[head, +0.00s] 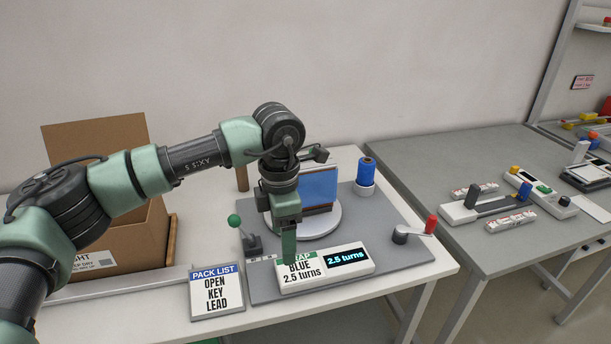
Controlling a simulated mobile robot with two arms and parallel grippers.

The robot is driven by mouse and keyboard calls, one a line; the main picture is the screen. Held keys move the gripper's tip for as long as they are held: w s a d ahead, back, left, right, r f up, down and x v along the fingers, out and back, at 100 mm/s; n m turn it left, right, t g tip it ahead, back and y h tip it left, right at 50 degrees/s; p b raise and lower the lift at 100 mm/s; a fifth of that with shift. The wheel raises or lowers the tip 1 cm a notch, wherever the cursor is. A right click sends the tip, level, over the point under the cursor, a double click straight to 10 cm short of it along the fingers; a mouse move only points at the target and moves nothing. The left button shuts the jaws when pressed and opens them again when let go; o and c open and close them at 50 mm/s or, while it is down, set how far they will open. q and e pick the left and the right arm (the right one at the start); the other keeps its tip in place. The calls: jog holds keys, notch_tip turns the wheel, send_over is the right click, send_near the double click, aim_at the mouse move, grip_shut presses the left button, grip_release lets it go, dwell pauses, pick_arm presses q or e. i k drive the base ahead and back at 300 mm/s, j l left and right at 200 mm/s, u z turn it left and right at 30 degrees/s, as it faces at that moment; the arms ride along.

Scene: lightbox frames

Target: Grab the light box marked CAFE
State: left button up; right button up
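No marking CAFE is readable in the head view. A flat upright panel with a blue face and brownish edges (319,187) stands on a round white turntable (327,226); its left side is hidden behind my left wrist. I cannot tell if it is the light box. My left gripper (288,250) points down in front of the turntable's left part, over the top of a white card reading "BLUE 2.5 turns" (301,277). Its fingers overlap in this view, so I cannot tell if they are open, and nothing is clearly held. My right gripper is out of view.
An open cardboard box (120,235) stands left behind my arm. A pack list sign (216,291) reads OPEN KEY LEAD. A green-knobbed lever (236,222), a blue spool (366,174), a red-handled crank (430,225) and a "2.5 turns" display (347,258) surround the turntable.

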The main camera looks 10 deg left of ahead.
aim_at(317, 187)
jog(key=i, duration=1.05)
